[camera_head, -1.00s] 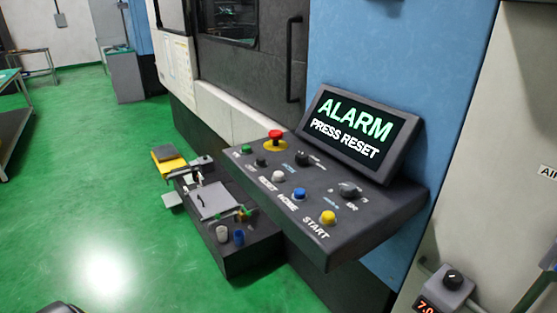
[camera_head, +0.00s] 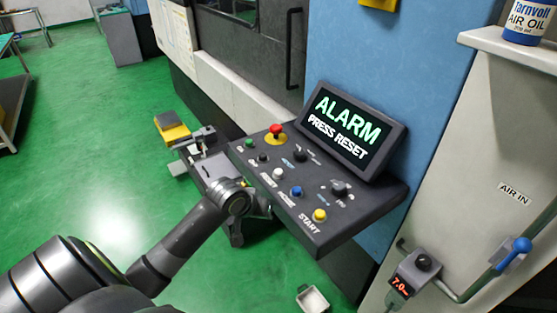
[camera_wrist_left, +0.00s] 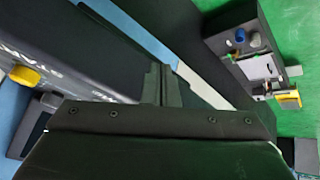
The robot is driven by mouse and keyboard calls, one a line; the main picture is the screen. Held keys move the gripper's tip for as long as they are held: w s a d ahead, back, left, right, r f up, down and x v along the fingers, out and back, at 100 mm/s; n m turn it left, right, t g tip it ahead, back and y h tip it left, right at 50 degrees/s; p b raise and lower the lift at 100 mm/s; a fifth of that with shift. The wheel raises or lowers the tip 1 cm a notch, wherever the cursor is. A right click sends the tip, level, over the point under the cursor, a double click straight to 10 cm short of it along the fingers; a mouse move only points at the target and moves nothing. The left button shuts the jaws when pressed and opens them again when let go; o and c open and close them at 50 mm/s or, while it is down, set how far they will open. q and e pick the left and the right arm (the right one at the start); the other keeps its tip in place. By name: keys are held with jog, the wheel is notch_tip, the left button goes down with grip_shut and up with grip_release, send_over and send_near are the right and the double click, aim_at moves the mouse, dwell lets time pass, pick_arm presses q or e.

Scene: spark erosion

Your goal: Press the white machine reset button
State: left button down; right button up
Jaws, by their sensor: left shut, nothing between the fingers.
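The white reset button (camera_head: 278,174) sits on the dark sloped control panel (camera_head: 352,216), between the black knobs and the blue button. The screen (camera_head: 342,131) above reads ALARM, PRESS RESET. My left arm reaches in from the lower left in the head view, its wrist end just left of the panel's near edge, close to the white button but apart from it. In the left wrist view my left gripper (camera_wrist_left: 161,84) is shut and empty, beside the panel edge. The white button does not show there. My right gripper is not in view.
Nearby on the panel are a blue button (camera_head: 296,191), a yellow start button (camera_head: 320,214), a green button (camera_head: 249,143) and a red emergency knob (camera_head: 277,129). A lower bench with a fixture stands left of the panel, partly hidden by my arm. Green floor is open at left.

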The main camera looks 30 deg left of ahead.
aim_at(276, 173)
pick_arm(q)
jog(key=shift+n+t+h, duration=0.3)
jog(key=shift+n+t, duration=0.3)
jog(key=w+r, duration=0.2)
jog(key=r, duration=0.1)
jog(key=w+a+r, duration=0.1)
jog(key=w+r, duration=0.1)
jog(key=r, duration=0.1)
jog(key=w+r, duration=0.2)
jog(key=r, duration=0.1)
jog(key=shift+w+a+r, duration=0.1)
jog(key=shift+a+r, duration=0.1)
jog(key=w+a+r+n+t, duration=0.1)
jog(key=w+a+r, duration=0.1)
jog(key=w+r, duration=0.3)
notch_tip(276, 173, up, 3)
jog(key=shift+w+a+f+n+h, duration=0.2)
jog(key=shift+n+h, duration=0.1)
jog(key=shift+n, duration=0.1)
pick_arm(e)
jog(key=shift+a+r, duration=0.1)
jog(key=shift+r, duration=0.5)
pick_arm(q)
jog(key=shift+f, duration=0.2)
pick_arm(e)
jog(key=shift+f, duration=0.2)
